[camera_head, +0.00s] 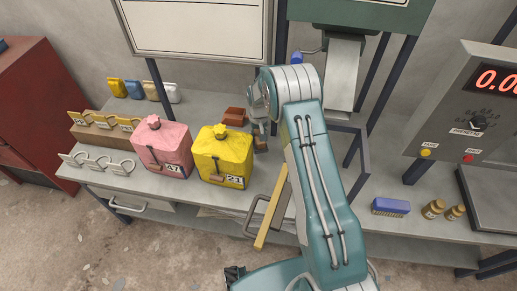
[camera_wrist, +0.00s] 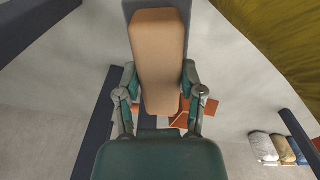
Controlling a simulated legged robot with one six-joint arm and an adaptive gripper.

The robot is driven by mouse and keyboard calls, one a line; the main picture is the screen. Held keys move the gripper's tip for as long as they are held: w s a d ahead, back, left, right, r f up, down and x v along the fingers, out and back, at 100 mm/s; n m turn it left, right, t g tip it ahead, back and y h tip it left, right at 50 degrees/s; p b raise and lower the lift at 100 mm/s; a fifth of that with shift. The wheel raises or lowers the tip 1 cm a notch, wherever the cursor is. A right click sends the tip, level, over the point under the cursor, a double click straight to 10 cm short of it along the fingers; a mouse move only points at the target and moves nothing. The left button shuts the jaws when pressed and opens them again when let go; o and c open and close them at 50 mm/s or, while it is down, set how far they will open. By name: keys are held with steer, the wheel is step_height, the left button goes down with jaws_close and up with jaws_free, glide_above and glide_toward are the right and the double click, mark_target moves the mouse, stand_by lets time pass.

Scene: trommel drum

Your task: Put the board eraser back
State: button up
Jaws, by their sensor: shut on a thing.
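The board eraser (camera_wrist: 158,50) is a long tan block with a grey layer showing along its far end and sides. In the wrist view my gripper (camera_wrist: 159,82) is shut on it, one finger on each long side. In the head view my gripper (camera_head: 259,128) is over the bench behind the yellow canister, partly hidden by my arm. A small brown piece below it may be the eraser; I cannot tell surely. A framed white board (camera_head: 195,28) stands upright behind the bench.
A yellow canister (camera_head: 222,160) and a pink canister (camera_head: 163,150) stand left of my gripper. Red-brown blocks (camera_head: 235,116) lie close behind. A yellow bar (camera_head: 271,212) lies near the front edge. A blue brush (camera_head: 390,206) and small bottles (camera_head: 434,208) are at right.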

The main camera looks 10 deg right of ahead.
step_height(320, 180, down, 7)
steer(key=shift+r, duration=0.15)
jaws_close()
steer(key=o, duration=1.1)
jaws_free()
